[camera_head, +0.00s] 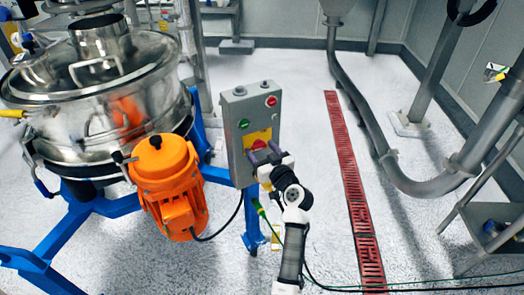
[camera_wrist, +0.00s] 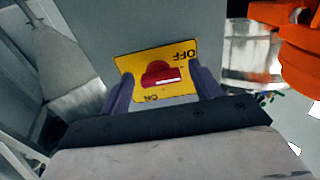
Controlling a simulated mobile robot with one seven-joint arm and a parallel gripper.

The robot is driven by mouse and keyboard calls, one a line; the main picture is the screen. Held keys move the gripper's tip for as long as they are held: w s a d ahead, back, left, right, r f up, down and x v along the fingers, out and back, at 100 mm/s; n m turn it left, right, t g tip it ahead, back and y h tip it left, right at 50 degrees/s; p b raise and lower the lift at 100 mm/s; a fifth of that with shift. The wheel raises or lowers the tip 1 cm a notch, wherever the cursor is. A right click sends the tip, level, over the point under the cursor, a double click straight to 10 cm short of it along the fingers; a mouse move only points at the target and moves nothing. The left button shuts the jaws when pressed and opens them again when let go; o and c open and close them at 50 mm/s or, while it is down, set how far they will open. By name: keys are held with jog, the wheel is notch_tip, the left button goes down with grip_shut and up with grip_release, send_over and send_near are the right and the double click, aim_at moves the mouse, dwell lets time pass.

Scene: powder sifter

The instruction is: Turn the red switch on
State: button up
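The red switch (camera_head: 259,145) sits on a yellow plate (camera_head: 249,138) low on the front of a grey control box (camera_head: 232,115). In the wrist view the red switch (camera_wrist: 161,75) shows between my fingers, with OFF and ON printed upside down on the yellow plate (camera_wrist: 128,63). My gripper (camera_head: 266,156) is at the switch in the head view, covering part of it. In the wrist view my gripper (camera_wrist: 163,84) is open, one finger on each side of the switch. I cannot tell whether either finger touches it.
A green button (camera_head: 244,124) and a red button (camera_head: 271,101) sit above the switch on the box. An orange motor (camera_head: 166,165) and the steel sifter (camera_head: 95,95) stand left, on a blue frame (camera_head: 95,207). The floor right of my arm has a red grate (camera_head: 352,190).

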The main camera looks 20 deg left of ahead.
jog(key=c, duration=0.9)
jog(key=shift+m, duration=0.3)
jog(key=m, duration=0.3)
jog(key=shift+m+b, duration=0.3)
jog(key=shift+m, duration=0.1)
jog(key=m+p, duration=0.1)
jog(key=m, duration=0.3)
jog(key=shift+s+r+m, duration=0.1)
jog(key=shift+r+m, duration=0.05)
jog(key=shift+m, duration=0.15)
jog(key=m+p, duration=0.1)
jog(key=m, duration=0.3)
jog(key=shift+r+p, duration=0.15)
jog(key=shift+p, duration=0.15)
jog(key=shift+m+p, duration=1.1)
jog(key=shift+m, duration=1.4)
